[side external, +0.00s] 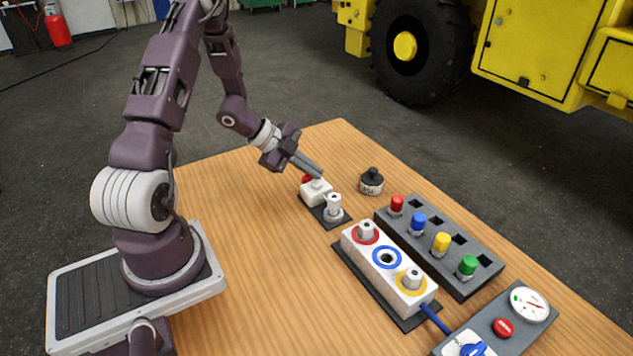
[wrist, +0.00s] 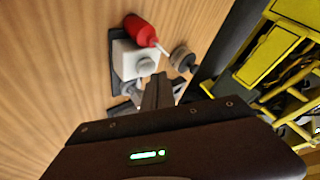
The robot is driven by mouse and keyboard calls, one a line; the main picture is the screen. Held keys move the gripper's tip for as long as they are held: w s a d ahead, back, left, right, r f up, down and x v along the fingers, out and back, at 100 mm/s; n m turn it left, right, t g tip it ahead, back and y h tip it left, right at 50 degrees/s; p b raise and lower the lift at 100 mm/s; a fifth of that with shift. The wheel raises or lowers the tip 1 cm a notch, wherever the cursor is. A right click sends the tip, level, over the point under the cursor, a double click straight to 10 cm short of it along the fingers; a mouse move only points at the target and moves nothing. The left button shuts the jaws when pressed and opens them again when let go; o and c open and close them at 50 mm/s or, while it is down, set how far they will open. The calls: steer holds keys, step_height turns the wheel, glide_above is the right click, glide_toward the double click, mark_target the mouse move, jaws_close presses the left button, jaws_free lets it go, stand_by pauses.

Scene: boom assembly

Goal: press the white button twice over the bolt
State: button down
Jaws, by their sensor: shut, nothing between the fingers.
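A small white box (side external: 313,194) stands on a dark base plate, with a round white button on its top, seen in the wrist view (wrist: 146,67). A red cylinder (wrist: 140,30) with a thin white tip is at the box's far side. A grey-white bolt-like piece (side external: 334,207) stands upright on the same plate beside the box. In the wrist view it is partly hidden by my fingers. My gripper (side external: 319,174) is shut and empty, tilted down with its fingertips just over the box near the button. I cannot tell whether they touch it.
A black-topped jar (side external: 371,182) stands just right of the box. A white block with coloured rings (side external: 387,258), a grey rack of coloured pegs (side external: 440,243) and a gauge panel (side external: 505,318) lie nearer the camera. The table's left part is clear.

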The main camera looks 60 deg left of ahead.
mark_target(313, 182)
steer(key=shift+f, duration=0.65)
stand_by(0.6)
steer(key=shift+r, duration=0.9)
steer(key=shift+r, duration=2.55)
stand_by(0.5)
step_height(313, 182, up, 4)
steer(key=n+y, duration=0.1)
steer(key=n, duration=1.8)
steer(key=shift+d+f, duration=0.1)
